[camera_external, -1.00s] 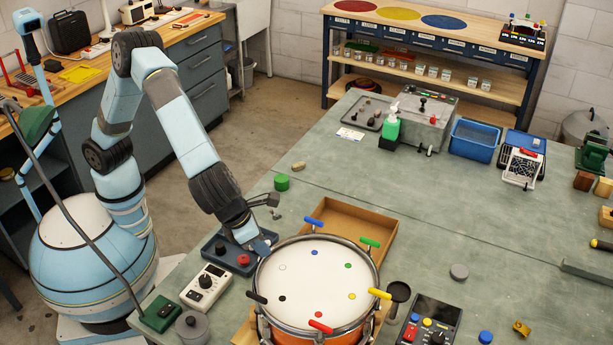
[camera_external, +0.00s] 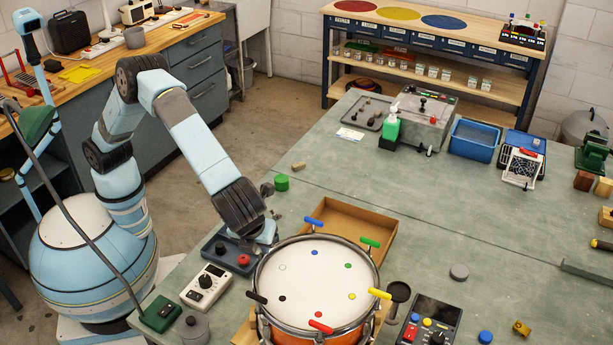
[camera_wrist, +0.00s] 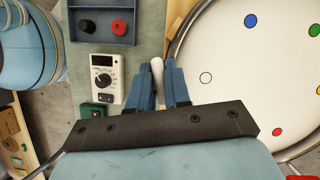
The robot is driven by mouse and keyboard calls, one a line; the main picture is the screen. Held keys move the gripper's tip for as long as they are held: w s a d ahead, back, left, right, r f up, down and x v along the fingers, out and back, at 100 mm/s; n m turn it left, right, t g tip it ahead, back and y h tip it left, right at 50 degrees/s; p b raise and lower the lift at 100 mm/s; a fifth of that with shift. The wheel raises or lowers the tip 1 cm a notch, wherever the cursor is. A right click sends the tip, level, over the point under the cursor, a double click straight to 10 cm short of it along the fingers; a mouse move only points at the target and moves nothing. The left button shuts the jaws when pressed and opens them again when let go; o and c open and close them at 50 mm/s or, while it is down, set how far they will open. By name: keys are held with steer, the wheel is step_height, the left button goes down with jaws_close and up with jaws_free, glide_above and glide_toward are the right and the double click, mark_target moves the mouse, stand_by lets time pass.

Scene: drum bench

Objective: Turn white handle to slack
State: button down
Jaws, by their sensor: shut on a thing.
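The white handle (camera_wrist: 157,69) stands at the drum's rim in the wrist view, beside the white dot on the drum head. My gripper (camera_wrist: 164,75) is shut on it, with one blue finger on each side; its upper end shows between the fingers. In the external view my gripper (camera_external: 264,236) is at the left rim of the drum (camera_external: 308,290), and the white handle is hidden there. The drum head is white with several coloured dots near its edge.
Around the rim are the blue handle (camera_external: 313,222), green handle (camera_external: 369,243), yellow handle (camera_external: 380,293), red handle (camera_external: 320,326) and black handle (camera_external: 257,297). A control box (camera_external: 207,288) and a dark tray (camera_external: 222,252) lie close left. An open cardboard box (camera_external: 378,215) lies behind.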

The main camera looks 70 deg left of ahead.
steer(key=n, duration=0.2)
steer(key=n+g, duration=0.1)
steer(key=n, duration=0.1)
steer(key=shift+n+g+y, duration=0.3)
steer(key=n+g, duration=0.1)
steer(key=n, duration=0.2)
steer(key=shift+n, duration=0.4)
steer(key=n+g, duration=0.2)
steer(key=n, duration=0.2)
steer(key=shift+h, duration=0.4)
steer(key=n+g, duration=0.1)
steer(key=n, duration=0.3)
steer(key=shift+w+h, duration=0.1)
steer(key=shift+h, duration=0.3)
steer(key=n+h, duration=0.1)
steer(key=n, duration=0.2)
steer(key=shift+n+g, duration=0.3)
steer(key=shift+g, duration=0.1)
steer(key=n+h, duration=0.2)
steer(key=n, duration=0.2)
steer(key=shift+n, duration=0.3)
steer(key=n+h, duration=0.1)
steer(key=n, duration=0.2)
steer(key=shift+n, duration=0.3)
steer(key=shift+n+t+h, duration=0.4)
steer(key=shift+n+h, duration=0.4)
steer(key=shift+n, duration=1.1)
